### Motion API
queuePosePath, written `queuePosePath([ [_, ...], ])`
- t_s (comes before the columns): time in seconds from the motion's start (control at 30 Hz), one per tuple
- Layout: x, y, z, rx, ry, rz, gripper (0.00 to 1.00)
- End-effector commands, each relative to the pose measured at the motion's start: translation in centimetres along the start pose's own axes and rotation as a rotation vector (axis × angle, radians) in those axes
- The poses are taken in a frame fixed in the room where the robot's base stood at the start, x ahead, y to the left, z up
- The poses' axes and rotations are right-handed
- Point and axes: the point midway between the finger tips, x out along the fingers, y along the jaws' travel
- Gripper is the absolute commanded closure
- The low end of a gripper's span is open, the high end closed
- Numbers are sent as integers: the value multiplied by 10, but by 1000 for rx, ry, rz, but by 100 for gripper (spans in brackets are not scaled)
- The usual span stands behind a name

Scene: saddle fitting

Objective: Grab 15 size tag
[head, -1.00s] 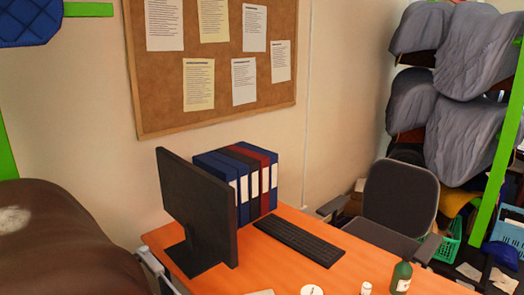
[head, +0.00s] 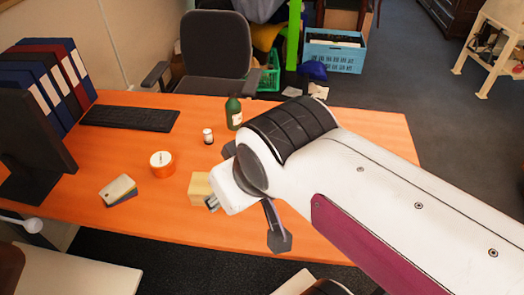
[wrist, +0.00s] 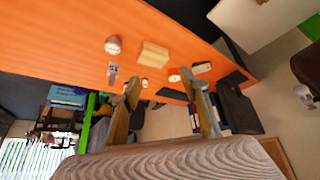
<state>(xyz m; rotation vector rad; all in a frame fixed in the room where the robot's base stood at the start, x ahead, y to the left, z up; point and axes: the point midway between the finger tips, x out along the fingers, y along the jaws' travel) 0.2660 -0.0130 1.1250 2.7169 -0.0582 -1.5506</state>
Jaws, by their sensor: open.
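A small stack of flat tags (head: 118,190), beige on top with a dark blue one under it, lies on the front left of the orange desk. It also shows in the wrist view (wrist: 202,68), past the right finger. The arm hides part of the desk.
On the orange desk (head: 370,130) are a tape roll (head: 162,164), a light wooden block (head: 200,186) beside my arm's end, a small white bottle (head: 208,136), a green bottle (head: 233,113), a keyboard (head: 130,117), binders (head: 62,75) and a monitor (head: 35,145). The back right is clear.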

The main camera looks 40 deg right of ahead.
Motion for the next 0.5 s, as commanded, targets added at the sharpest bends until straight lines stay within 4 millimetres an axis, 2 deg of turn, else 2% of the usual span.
queuePosePath([
  [0.17,5,24,-46,13,73,68,55],
  [0.5,14,82,-154,7,255,206,55],
])
